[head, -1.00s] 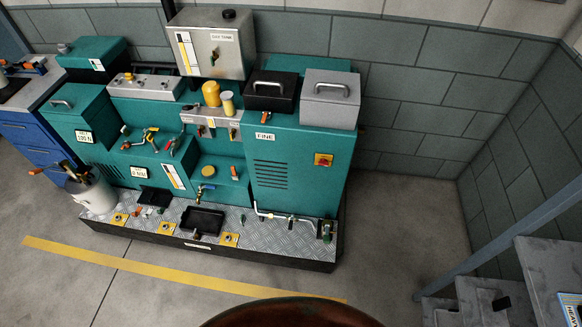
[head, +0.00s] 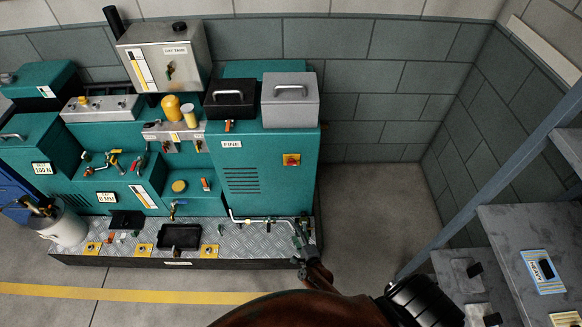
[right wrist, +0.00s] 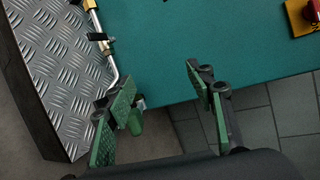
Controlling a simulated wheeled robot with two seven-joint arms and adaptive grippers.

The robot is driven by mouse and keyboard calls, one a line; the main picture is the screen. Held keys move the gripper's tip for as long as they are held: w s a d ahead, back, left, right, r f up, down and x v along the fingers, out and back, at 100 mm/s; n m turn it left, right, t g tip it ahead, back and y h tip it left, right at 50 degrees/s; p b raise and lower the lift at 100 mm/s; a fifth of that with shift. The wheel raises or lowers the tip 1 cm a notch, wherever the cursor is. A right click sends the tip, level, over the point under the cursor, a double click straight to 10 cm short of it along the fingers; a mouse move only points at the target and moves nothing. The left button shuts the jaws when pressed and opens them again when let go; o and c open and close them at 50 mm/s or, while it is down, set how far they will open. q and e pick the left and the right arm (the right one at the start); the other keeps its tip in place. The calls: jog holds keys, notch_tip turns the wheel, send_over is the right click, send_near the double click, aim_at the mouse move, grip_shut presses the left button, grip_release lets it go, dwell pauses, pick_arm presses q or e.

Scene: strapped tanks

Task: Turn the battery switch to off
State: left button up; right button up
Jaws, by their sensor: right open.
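A red rotary knob on a yellow square plate (head: 291,160), which looks like the battery switch, sits on the front of the teal cabinet (head: 265,185) marked FINE. The plate also shows at the top right corner of the right wrist view (right wrist: 305,15); its knob is partly cut off there. Whether it stands at on or off is too small to read. My right gripper (head: 303,262) is below and slightly right of it in the head view, near the right end of the base. In the right wrist view its green-padded fingers (right wrist: 165,115) are apart with nothing held. My left gripper is out of view.
A pipe with valves (head: 262,221) runs along the tread-plate base (head: 222,232) beside my right gripper; a green part is close to one finger. Grey steps with a sloping rail (head: 470,185) stand at right. Open floor lies between cabinet and steps.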

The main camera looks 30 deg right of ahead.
jog(key=w+d+r+m+t+h, duration=0.1)
jog(key=w+d+r+m+h, duration=0.1)
jog(key=w+r+m, duration=0.4)
jog(key=w+d+r+m+t+h, duration=0.1)
jog(key=w+r+m+h, duration=0.15)
jog(key=r+m, duration=0.45)
jog(key=m+h, duration=0.2)
jog(key=m, duration=0.4)
send_near(292, 165)
jog(key=shift+g+h, duration=0.25)
jog(key=shift+g, duration=0.05)
jog(key=x, duration=0.7)
jog(key=shift+w+a+r, duration=0.1)
jog(key=shift+w+r, duration=0.1)
jog(key=shift+w, duration=0.1)
jog(key=shift+w+d, duration=0.25)
jog(key=shift+w, duration=0.15)
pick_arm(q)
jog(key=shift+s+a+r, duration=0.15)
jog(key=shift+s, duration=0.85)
pick_arm(e)
jog(key=shift+c, duration=0.6)
jog(key=c, duration=1)
jog(key=shift+c, duration=0.2)
